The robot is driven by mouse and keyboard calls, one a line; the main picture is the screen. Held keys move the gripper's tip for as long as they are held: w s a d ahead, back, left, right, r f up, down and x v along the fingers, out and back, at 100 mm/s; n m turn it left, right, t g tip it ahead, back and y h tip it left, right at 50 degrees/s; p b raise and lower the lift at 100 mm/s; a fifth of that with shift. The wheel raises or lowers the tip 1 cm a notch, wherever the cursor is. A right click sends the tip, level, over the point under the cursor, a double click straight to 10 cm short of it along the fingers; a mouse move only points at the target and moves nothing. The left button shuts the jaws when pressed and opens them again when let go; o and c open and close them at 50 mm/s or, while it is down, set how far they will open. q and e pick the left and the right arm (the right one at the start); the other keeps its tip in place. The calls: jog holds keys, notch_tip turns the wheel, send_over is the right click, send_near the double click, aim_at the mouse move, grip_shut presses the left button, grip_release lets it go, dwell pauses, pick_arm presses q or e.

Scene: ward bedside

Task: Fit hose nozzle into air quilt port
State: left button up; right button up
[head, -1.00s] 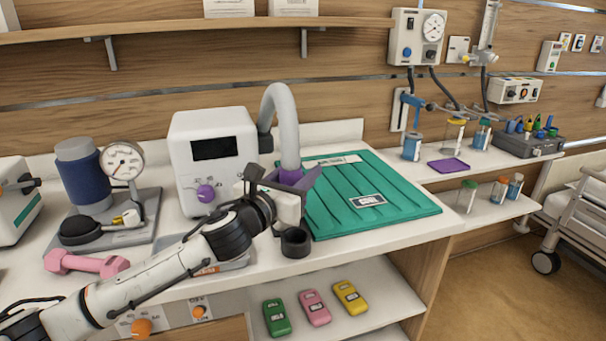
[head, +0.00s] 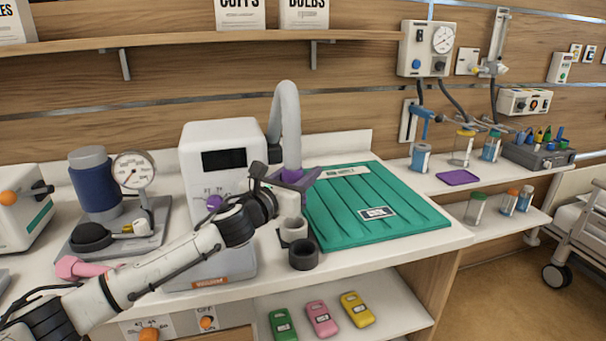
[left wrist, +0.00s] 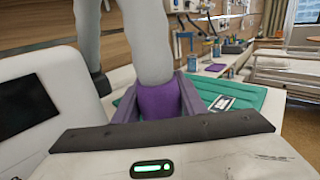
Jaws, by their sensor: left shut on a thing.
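The hose (head: 290,125) is grey and arches from the white blower unit (head: 222,140) down to my left gripper (head: 293,183). In the left wrist view, the hose (left wrist: 145,45) ends in a purple nozzle (left wrist: 160,101) between the purple fingers of my left gripper (left wrist: 160,105), which is shut on it. The nozzle's tip is hidden by the gripper body. The green ribbed air quilt (head: 375,205) lies flat on the counter, right of the gripper. I cannot make out its port. My right gripper is not in view.
Coloured devices (head: 321,318) lie on the lower shelf. A purple tray (head: 458,178) is at right.

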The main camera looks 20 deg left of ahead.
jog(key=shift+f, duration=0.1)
pick_arm(q)
jog(key=shift+f+b, duration=0.65)
jog(key=shift+f, duration=0.35)
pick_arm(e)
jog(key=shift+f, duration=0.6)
pick_arm(q)
jog(key=shift+f+b, duration=1.4)
jog(key=shift+f, duration=0.65)
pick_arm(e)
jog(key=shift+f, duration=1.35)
pick_arm(q)
jog(key=o, duration=1.1)
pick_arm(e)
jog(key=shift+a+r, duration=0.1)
pick_arm(q)
jog(key=shift+s, duration=0.4)
jog(key=s, duration=0.3)
jog(key=s+a, duration=0.1)
jog(key=s, duration=0.2)
jog(key=s+a, duration=0.1)
jog(key=s, duration=0.2)
jog(key=shift+s, duration=0.2)
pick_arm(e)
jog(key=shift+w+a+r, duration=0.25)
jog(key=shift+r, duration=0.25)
